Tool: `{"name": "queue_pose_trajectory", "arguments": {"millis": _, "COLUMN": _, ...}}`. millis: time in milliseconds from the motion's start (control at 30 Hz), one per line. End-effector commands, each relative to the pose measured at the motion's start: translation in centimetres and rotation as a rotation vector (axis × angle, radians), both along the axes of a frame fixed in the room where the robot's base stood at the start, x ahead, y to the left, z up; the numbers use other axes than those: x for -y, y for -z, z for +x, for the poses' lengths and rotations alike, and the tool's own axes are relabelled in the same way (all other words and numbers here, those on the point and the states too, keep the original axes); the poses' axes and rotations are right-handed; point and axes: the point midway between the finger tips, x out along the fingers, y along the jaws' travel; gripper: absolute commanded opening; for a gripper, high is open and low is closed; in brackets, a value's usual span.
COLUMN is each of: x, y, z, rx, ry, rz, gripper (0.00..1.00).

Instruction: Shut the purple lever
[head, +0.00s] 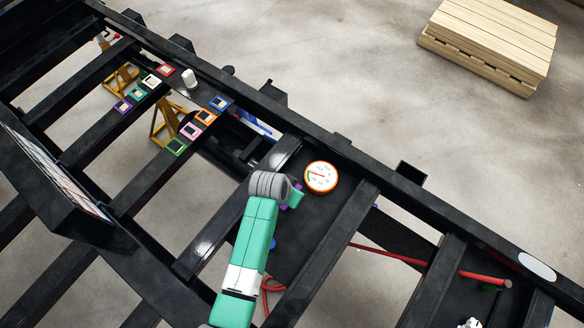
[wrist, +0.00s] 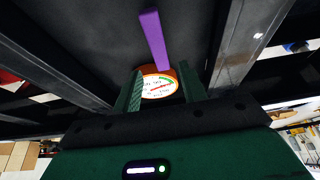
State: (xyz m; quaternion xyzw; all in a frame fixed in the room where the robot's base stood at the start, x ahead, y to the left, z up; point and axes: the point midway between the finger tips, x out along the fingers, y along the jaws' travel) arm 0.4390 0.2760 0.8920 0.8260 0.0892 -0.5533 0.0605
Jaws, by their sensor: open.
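The purple lever (wrist: 152,38) shows in the wrist view as a long straight bar, running from the top centre down toward the space between my fingers. In the head view only small purple bits of the lever (head: 298,187) show beside my wrist; my arm hides the rest. My gripper (wrist: 160,72) is open, with one green finger on each side of the lever's lower end in the picture. I cannot tell whether either finger touches it. In the head view my gripper (head: 294,197) is over the dark panel, mostly hidden by the wrist.
A round orange-rimmed gauge (head: 321,177) sits right of my gripper; it also shows between the fingers in the wrist view (wrist: 158,88). Black frame beams (head: 325,245) flank the panel. A red hose (head: 390,256) runs right. Coloured square frames (head: 205,116) sit upper left.

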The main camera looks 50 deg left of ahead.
Motion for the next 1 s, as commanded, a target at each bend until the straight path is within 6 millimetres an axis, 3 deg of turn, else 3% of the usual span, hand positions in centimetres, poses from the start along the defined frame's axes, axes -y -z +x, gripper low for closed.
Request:
{"name": "queue_pose_trajectory", "arguments": {"millis": 100, "x": -0.2, "y": 2.3, "z": 0.9, "rx": 0.000, "ry": 0.000, "rz": 0.000, "gripper": 0.42}}
{"name": "queue_pose_trajectory", "arguments": {"millis": 233, "x": -0.3, "y": 3.7, "z": 1.5, "rx": 0.000, "ry": 0.001, "rz": 0.000, "gripper": 0.42}}
{"name": "queue_pose_trajectory", "arguments": {"millis": 567, "x": -0.4, "y": 4.2, "z": 1.8, "rx": 0.003, "ry": 0.000, "rz": 0.002, "gripper": 0.42}}
{"name": "queue_pose_trajectory", "arguments": {"millis": 800, "x": -0.4, "y": 4.1, "z": 1.8, "rx": 0.002, "ry": 0.001, "rz": 0.002, "gripper": 0.00}}
{"name": "queue_pose_trajectory", "arguments": {"millis": 1000, "x": -0.3, "y": 4.1, "z": 1.8, "rx": 0.002, "ry": 0.004, "rz": 0.002, "gripper": 0.00}}
